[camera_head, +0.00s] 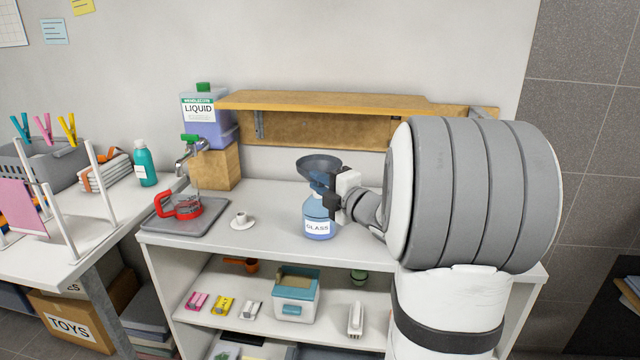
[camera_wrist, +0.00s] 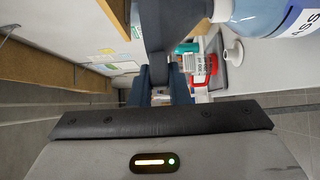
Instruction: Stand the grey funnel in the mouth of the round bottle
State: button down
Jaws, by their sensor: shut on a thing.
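The grey funnel (camera_head: 318,163) is upright, wide rim up, directly above the round bottle (camera_head: 318,229), a blue-tinted bottle labelled GLASS on the white counter. My gripper (camera_head: 321,180) is shut on the funnel from the right, below its rim. In the wrist view the funnel (camera_wrist: 178,18) narrows toward the pale neck of the round bottle (camera_wrist: 262,14), at the top right. Its narrow end meets or nearly meets the mouth. I cannot tell whether the spout is inside, as my fingers hide part of it in the head view.
Further left, a red-handled jug (camera_head: 183,208) sits on a grey tray (camera_head: 210,222) under the tap of a liquid container (camera_head: 205,118). A wooden shelf (camera_head: 330,103) runs behind. Counter between cup and bottle is clear.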

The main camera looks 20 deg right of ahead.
jog(key=shift+f+b, duration=0.3)
jog(key=shift+f, duration=0.05)
jog(key=shift+r, duration=0.1)
jog(key=c, duration=1.3)
grip_release()
jog(key=v, duration=0.8)
jog(key=shift+w+a+r, duration=0.1)
jog(key=shift+w, duration=0.05)
